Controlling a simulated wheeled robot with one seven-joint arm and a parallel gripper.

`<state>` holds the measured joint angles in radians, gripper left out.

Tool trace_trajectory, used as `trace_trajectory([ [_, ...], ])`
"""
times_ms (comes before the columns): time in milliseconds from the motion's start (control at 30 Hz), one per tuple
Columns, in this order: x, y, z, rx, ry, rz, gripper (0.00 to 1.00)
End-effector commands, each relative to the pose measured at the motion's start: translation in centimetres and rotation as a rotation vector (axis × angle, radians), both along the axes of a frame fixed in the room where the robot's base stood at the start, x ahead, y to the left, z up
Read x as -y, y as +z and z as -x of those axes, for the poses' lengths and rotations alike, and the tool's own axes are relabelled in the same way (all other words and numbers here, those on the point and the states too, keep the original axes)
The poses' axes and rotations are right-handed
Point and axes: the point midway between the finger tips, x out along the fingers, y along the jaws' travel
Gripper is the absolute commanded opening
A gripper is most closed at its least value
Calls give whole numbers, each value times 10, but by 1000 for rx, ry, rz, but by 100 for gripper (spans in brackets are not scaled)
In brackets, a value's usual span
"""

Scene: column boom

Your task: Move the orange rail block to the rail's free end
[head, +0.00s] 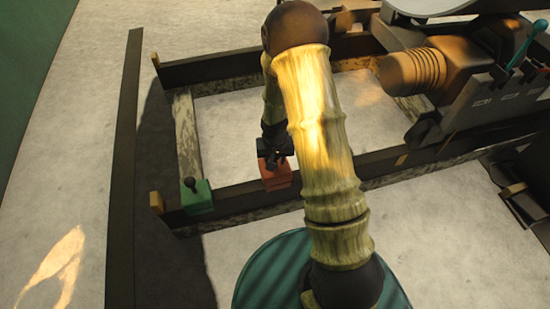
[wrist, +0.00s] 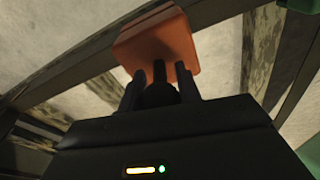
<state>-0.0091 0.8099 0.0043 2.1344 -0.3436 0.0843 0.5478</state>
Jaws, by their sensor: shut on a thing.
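The orange rail block (head: 274,178) sits on the near dark rail (head: 235,188), close to the middle of the head view. In the wrist view the orange block (wrist: 156,40) is just beyond my fingertips. My gripper (head: 273,154) comes down on the block from above. In the wrist view its fingers (wrist: 160,75) are shut around a dark knob on the block. A green block (head: 196,195) with a dark knob sits on the same rail to the left, near a tan end piece (head: 157,203). My arm hides part of the rail to the right.
A second dark rail (head: 210,69) runs behind, with a mottled crosspiece (head: 186,130) between the rails. A machine with a ribbed brown cylinder (head: 412,72) stands at the upper right. A long dark bar (head: 124,150) lies left. Pale floor lies between the rails.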

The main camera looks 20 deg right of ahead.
Motion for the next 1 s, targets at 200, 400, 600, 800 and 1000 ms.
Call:
trace_trajectory([
  [200,0,1,-1,3,0,0,0],
  [400,0,-1,-1,3,-1,-1,0],
  [600,0,-5,-1,2,-1,-1,0],
  [800,0,-10,-1,2,-1,-1,0],
  [1000,0,-14,-1,3,-1,-1,0],
])
